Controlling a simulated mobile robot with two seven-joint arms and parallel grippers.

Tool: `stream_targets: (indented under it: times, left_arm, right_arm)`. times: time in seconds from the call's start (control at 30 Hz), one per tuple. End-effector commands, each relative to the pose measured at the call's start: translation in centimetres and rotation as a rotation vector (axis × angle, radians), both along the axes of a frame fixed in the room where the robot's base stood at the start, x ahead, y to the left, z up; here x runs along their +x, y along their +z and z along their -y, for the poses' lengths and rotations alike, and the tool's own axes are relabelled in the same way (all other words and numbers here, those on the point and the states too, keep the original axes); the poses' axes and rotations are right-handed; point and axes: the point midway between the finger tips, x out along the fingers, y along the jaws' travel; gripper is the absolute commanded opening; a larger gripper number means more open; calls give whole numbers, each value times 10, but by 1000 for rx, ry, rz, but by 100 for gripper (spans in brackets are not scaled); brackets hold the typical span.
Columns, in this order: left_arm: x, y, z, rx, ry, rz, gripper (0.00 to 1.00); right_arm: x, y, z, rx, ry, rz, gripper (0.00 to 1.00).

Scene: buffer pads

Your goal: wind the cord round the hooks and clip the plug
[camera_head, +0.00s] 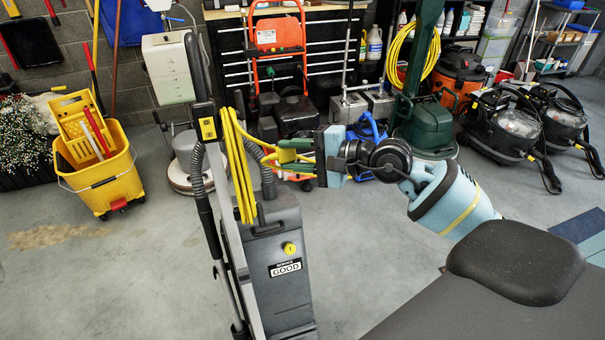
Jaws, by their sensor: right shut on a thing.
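A dark grey upright floor machine (271,246) stands in the middle, with a tall handle leaning up to the left. Yellow cord (239,180) hangs in long, narrow loops along the handle, from near the upper black and yellow fitting (207,127) down to a small dark hook by the body top. My right gripper (290,156) is just right of the loops, shut on yellow cord at about mid-loop height. The plug cannot be made out apart from the cord and fingers. My left gripper is not in view.
A yellow mop bucket (103,178) stands at the left. Orange-framed equipment (278,36), a green machine (425,127) and black vacuums (505,125) line the back. My dark base fills the lower right. Floor left of the machine is clear.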

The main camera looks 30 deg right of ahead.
Motion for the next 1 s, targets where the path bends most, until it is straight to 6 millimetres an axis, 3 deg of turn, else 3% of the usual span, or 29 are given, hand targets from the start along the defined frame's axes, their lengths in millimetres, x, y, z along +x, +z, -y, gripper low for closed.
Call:
stream_targets:
  times: [0.03,0.1,0.43,0.73,0.8,1.0]
  left_arm:
    - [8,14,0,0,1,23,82]
    - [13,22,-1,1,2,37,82]
    - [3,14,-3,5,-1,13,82]
    - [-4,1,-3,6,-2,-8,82]
    - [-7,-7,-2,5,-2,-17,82]
    - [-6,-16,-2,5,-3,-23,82]
  right_arm:
    - [6,25,1,2,-1,16,0]
    - [14,41,3,2,-1,16,0]
    - [55,83,14,-1,-1,5,0]
    - [95,99,24,1,0,-1,0]
    - [103,90,26,2,0,-6,0]
    - [119,87,31,0,-1,-4,0]
